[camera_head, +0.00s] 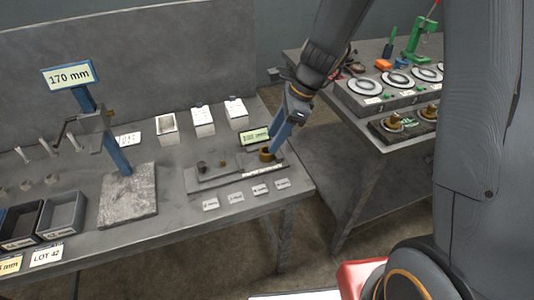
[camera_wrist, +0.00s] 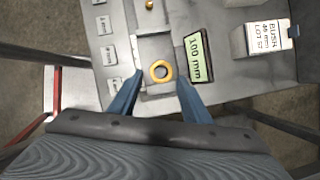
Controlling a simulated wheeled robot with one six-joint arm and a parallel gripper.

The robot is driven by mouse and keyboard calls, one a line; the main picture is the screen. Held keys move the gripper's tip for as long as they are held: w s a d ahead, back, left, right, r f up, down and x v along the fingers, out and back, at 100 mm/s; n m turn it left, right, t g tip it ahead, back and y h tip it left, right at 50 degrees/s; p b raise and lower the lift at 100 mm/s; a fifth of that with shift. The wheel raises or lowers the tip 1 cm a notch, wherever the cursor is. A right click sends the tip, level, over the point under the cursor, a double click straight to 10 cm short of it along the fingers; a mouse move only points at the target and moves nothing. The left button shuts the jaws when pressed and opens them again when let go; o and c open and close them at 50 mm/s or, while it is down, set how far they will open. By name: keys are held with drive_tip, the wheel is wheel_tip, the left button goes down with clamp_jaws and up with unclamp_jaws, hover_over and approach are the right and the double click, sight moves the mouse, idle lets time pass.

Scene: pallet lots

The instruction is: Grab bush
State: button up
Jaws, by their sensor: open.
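The bush is a short brass-coloured ring. In the wrist view the bush (camera_wrist: 161,71) sits on a small grey plate (camera_wrist: 152,48), with its hole facing up. In the head view the bush (camera_head: 265,154) shows at the right end of a low grey fixture (camera_head: 215,181), partly behind a fingertip. My gripper (camera_wrist: 155,88) has two blue fingers, spread apart with the bush between and just beyond their tips. In the head view my gripper (camera_head: 276,143) reaches down over the fixture's right end. I cannot tell whether a finger touches the bush.
A small display reading 100 mm (camera_wrist: 198,58) stands close to the right finger. A white box labelled BUSH (camera_wrist: 262,40) is farther right. Several small labels (camera_head: 236,197) lie along the table front. A stand with a 170 mm sign (camera_head: 68,77) is at left. A second table (camera_head: 385,95) is at right.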

sight(266, 154)
drive_tip(key=shift+p+x, duration=0.45)
drive_tip(key=shift+x, duration=2.2)
drive_tip(key=shift+w, duration=0.15)
drive_tip(key=shift+c, duration=0.5)
